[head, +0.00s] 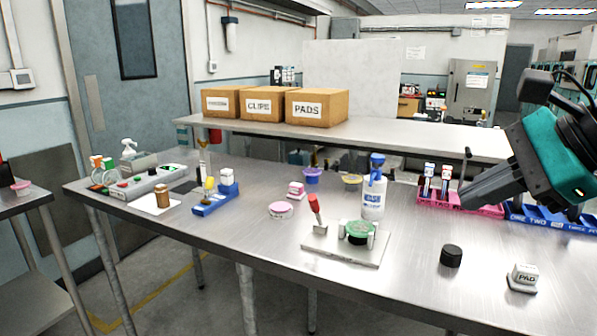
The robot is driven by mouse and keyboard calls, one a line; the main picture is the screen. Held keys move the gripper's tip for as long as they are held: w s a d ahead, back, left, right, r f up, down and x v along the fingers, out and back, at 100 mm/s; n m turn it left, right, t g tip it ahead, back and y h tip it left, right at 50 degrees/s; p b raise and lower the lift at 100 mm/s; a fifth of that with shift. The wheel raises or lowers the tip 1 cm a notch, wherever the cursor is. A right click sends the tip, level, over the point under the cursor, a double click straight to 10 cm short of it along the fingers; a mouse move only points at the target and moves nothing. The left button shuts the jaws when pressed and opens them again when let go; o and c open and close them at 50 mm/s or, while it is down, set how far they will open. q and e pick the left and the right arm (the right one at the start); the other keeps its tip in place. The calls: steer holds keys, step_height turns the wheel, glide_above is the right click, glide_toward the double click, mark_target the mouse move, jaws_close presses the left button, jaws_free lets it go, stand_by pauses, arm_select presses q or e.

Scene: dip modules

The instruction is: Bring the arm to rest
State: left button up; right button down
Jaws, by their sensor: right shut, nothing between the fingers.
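My right gripper (466,200) comes in from the right edge of the head view. It is a teal body with dark fingers that point left and down. The fingers are shut and hold nothing. They are above the right side of the metal table (330,280), in front of the pink rack (484,209) in the picture. Whether they touch the rack cannot be told. My left gripper is not in view.
A white bottle with a blue cap (373,195) stands mid-table. A plate with a toggle clamp and green disc (345,250), a black cap (451,256) and a PAD block (524,274) are at the front. Cardboard boxes (318,107) stand on the shelf. A blue bin row (560,219) is at right.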

steer(key=s+a+f+m+g+y, duration=0.1)
steer(key=a+f+m+g+y, duration=0.15)
steer(key=a+y, duration=0.35)
steer(key=s+a+f+m+g+y, duration=0.1)
steer(key=s+a+f+m+y, duration=0.2)
steer(key=a+y, duration=0.35)
steer(key=w+d+f+m+t+h, duration=0.3)
steer(key=f+m+t+h, duration=0.6)
steer(key=m, duration=0.9)
steer(key=w+d+f+m+t+h, duration=0.3)
steer(key=f+m+t, duration=0.4)
steer(key=f+m, duration=0.8)
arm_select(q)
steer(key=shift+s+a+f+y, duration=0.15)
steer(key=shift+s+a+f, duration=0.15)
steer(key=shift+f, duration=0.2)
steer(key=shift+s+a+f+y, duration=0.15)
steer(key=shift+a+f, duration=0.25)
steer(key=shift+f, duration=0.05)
arm_select(e)
steer(key=s+d+f+m+g+h, duration=0.1)
steer(key=s+f+m+g+h, duration=0.4)
steer(key=s+f+m, duration=0.8)
step_height(320, 180, down, 4)
steer(key=s+g, duration=0.2)
steer(key=g, duration=0.1)
steer(key=shift+d, duration=0.4)
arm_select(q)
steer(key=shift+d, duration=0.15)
